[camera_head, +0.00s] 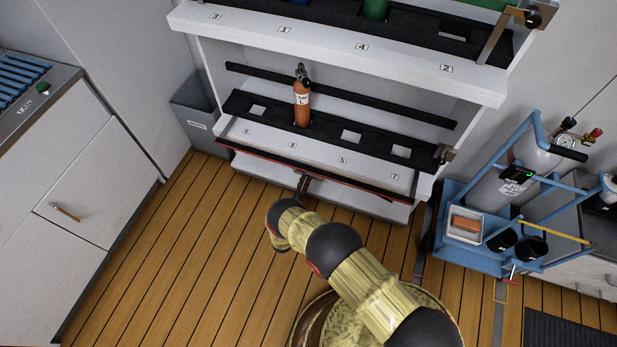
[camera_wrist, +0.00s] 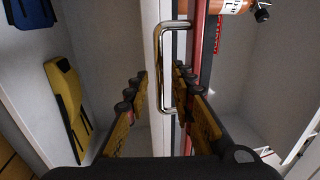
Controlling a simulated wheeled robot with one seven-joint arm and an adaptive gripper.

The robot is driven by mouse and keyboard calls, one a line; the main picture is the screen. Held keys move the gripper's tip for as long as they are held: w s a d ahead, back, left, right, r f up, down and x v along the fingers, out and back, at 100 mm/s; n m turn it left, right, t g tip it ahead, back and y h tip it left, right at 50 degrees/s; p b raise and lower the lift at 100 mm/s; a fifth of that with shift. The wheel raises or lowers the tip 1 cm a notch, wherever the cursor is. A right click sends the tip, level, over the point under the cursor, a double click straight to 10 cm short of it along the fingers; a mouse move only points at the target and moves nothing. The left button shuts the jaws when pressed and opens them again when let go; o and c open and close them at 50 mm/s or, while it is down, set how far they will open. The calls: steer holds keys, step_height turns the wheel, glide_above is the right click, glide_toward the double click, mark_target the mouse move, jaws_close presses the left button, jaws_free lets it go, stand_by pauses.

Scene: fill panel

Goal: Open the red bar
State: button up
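The red bar (camera_head: 262,157) runs along the front of the lower white shelf in the head view, below the number labels. In the wrist view the red bar (camera_wrist: 199,52) runs upright in the picture beside a white edge. A chrome handle (camera_wrist: 164,66) stands in front of them. My gripper (camera_wrist: 160,80) is open, its fingers apart on either side of the handle's lower part. I cannot tell whether either finger touches it. In the head view my gripper (camera_head: 303,184) is at the middle of the bar, small and dark.
An orange extinguisher (camera_head: 302,100) stands in a slot of the lower shelf; other slots there are empty. A grey bin (camera_head: 193,115) is left of the shelf. A blue cart (camera_head: 463,251) with cylinders is at right. Wooden floor (camera_head: 170,245) is clear at front left.

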steer(key=shift+b+x, duration=0.3)
steer(key=shift+x, duration=1.45)
steer(key=shift+c, duration=0.4)
jaws_close()
